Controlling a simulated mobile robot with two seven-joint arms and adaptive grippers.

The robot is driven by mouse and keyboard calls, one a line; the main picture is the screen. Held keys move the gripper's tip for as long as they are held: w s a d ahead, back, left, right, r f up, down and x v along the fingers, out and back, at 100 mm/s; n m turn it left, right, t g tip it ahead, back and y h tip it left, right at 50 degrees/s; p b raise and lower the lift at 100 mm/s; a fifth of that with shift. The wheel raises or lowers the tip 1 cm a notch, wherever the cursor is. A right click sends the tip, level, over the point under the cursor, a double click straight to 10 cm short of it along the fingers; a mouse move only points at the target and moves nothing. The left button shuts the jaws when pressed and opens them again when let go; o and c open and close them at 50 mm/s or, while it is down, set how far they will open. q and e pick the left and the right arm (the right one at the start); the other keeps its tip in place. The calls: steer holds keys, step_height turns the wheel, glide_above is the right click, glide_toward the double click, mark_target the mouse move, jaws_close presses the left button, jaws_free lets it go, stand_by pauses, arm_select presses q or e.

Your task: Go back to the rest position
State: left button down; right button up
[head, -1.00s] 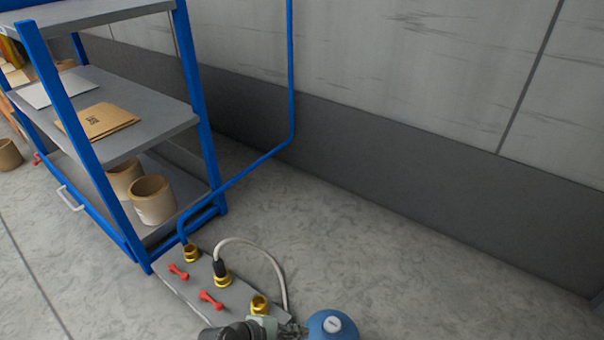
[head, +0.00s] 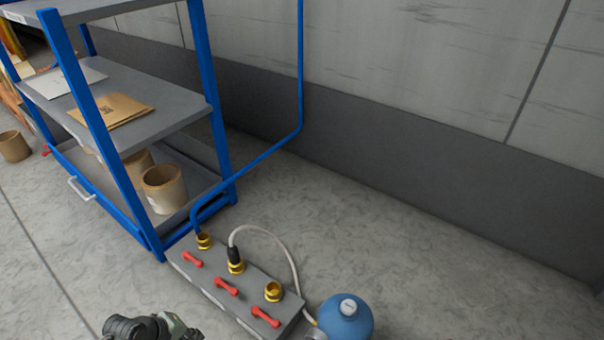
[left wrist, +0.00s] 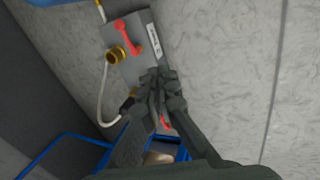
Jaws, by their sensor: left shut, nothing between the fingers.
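My left gripper shows in the left wrist view (left wrist: 160,85) with its dark fingers shut together and nothing between them. In that view the fingers overlap part of the grey valve block. In the head view only a dark part of my left arm (head: 150,327) shows at the bottom edge, left of and apart from the valve block (head: 222,291). The block carries several brass ports and red handles. A white hose arches from its middle port. My right gripper is in neither view.
A blue-framed shelf rack (head: 215,130) stands at the left, holding envelopes (head: 112,110) and brown pots (head: 165,190). A blue pipe (head: 270,152) runs from the wall to the block. The floor at right is clear.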

arm_select(q)
steer(key=s+a+r+m+y, duration=0.4)
steer(key=a+r+m, duration=0.1)
steer(key=a+m, duration=0.25)
steer(key=s+a+r+m+y, duration=0.3)
steer(key=a+r+m, duration=0.3)
steer(key=a+m, duration=0.15)
steer(key=s+d+f+n+h, duration=0.1)
steer(key=d+f+n, duration=0.1)
steer(key=d, duration=0.5)
steer(key=s+d+f+n+h, duration=0.1)
steer(key=d+f, duration=0.1)
steer(key=d, duration=0.5)
steer(key=shift+s+d+f+n+g+h, duration=0.2)
steer(key=shift+s+f+n+g+h, duration=0.1)
steer(key=shift+f+n+g+h, duration=0.1)
